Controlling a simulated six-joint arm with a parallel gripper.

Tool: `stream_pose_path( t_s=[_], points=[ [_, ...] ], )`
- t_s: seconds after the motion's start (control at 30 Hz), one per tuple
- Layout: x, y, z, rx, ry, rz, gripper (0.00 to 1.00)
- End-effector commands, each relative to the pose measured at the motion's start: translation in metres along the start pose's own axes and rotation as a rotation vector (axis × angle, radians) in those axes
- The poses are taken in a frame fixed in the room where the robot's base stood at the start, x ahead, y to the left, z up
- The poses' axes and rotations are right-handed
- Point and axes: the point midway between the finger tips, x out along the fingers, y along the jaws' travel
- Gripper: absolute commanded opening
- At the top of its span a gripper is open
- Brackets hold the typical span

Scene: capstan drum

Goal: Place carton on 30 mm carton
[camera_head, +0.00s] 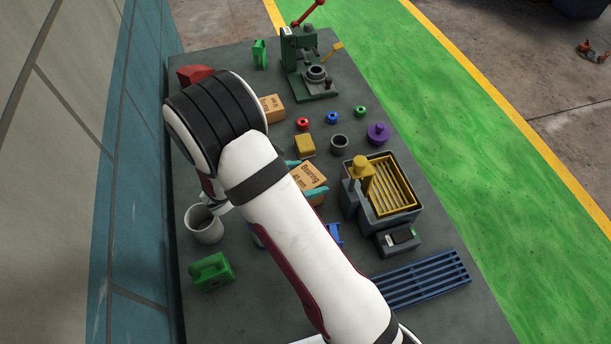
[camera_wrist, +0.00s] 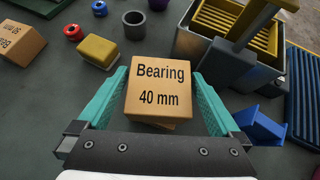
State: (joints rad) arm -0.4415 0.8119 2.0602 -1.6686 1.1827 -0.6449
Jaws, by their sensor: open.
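A tan carton marked "Bearing 40 mm" (camera_wrist: 157,86) lies between my gripper's teal fingers (camera_wrist: 158,98) in the wrist view. The fingers are open on either side of it; whether they touch it I cannot tell. A tan edge shows under its near side, slightly turned, perhaps another carton below. In the head view the carton (camera_head: 309,176) shows between the finger tips, partly hidden by my arm. Another tan carton (camera_head: 271,107) lies farther back; it also shows at the left of the wrist view (camera_wrist: 19,43), its print upside down and hard to read.
A yellow block (camera_head: 305,146) and grey ring (camera_head: 339,142) lie just behind the carton. A grey machine with a yellow grate (camera_head: 390,187) stands close on the right. A green press (camera_head: 309,68) stands at the back. A white cup (camera_head: 205,225) is at left.

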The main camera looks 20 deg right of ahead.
Motion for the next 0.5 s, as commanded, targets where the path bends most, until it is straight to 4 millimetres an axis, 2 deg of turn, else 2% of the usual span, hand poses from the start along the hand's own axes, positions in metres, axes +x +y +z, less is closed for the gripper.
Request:
stream_pose_path(
  t_s=[0.07,0.4,0.5],
  points=[
    [-0.009,0.001,0.001,0.002,0.000,0.004,1.00],
    [-0.099,0.001,0.001,0.002,0.001,0.006,1.00],
    [-0.114,0.001,0.001,0.001,0.000,0.004,1.00]
  ],
)
